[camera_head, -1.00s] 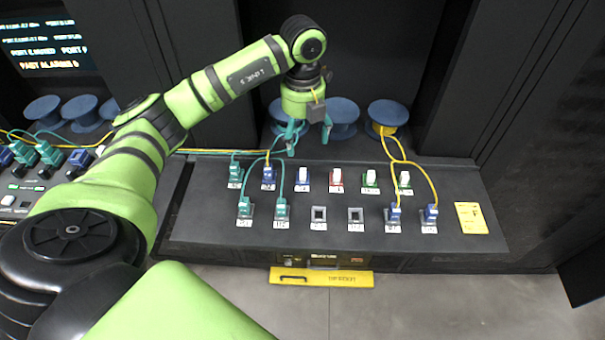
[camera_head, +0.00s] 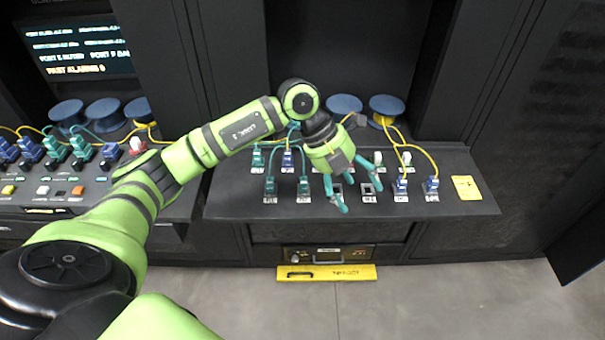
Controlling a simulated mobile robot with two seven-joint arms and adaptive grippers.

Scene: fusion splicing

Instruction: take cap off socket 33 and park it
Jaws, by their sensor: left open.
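My left gripper (camera_head: 357,186) is open, its two teal fingers spread above the middle of the dark socket panel (camera_head: 235,205). Nothing shows between the fingers. A white cap (camera_head: 405,158) stands on a socket in the panel's back row, right of the gripper. The gripper and wrist hide the middle of the back row and part of the front row. An uncapped, empty socket (camera_head: 368,188) shows close to the fingers in the front row. The socket labels are too small to read, so I cannot tell which is 33. My right gripper is not in view.
Teal plugs (camera_head: 304,186) with cables stand on the panel's left. Blue plugs (camera_head: 401,184) with yellow cables stand on its right, near a yellow label (camera_head: 466,188). Blue spools (camera_head: 387,106) stand behind. A second panel with plugs and buttons (camera_head: 42,190) lies left.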

